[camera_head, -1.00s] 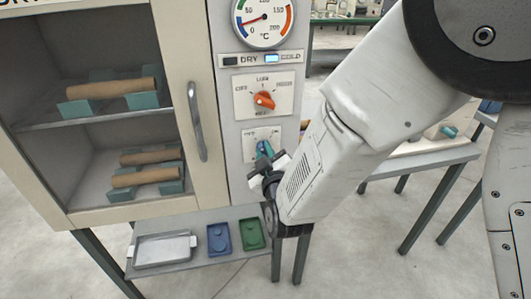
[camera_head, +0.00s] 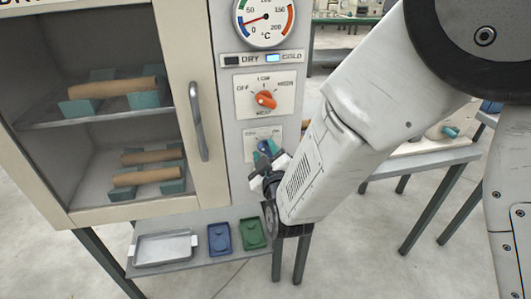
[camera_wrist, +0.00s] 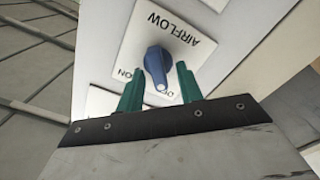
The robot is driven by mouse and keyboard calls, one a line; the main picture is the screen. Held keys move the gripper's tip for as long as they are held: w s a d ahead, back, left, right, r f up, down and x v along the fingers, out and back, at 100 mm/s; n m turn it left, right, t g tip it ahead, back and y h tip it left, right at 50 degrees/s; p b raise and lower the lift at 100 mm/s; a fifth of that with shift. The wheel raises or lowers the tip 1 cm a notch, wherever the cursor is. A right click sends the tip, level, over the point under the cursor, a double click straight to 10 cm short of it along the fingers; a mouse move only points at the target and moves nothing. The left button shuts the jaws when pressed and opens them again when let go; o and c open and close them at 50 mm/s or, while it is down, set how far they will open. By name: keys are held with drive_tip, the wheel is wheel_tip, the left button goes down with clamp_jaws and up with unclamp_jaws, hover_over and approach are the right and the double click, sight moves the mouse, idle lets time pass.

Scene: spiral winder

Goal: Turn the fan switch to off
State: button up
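The fan switch is a blue knob (camera_wrist: 156,66) on a white plate marked AIRFLOW (camera_wrist: 185,38), upside down in the wrist view. The narrow end of the knob lies over the OFF lettering, and ON is printed to its left in that view. My gripper (camera_wrist: 160,76) is open, with one teal finger on each side of the knob and a small gap showing on both sides. In the head view my gripper (camera_head: 267,162) is at the lower plate of the cabinet's panel, partly covering the blue switch (camera_head: 264,146).
An orange selector knob (camera_head: 265,99) sits above, under the DRY/COLD indicator (camera_head: 263,58) and a temperature dial (camera_head: 264,18). The cabinet door handle (camera_head: 198,121) is to the left. A shelf with a metal tray (camera_head: 164,248) and blue and green trays is below.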

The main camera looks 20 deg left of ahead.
drive_tip(key=v, duration=0.7)
drive_tip(key=shift+s, duration=0.4)
drive_tip(key=shift+d, duration=0.15)
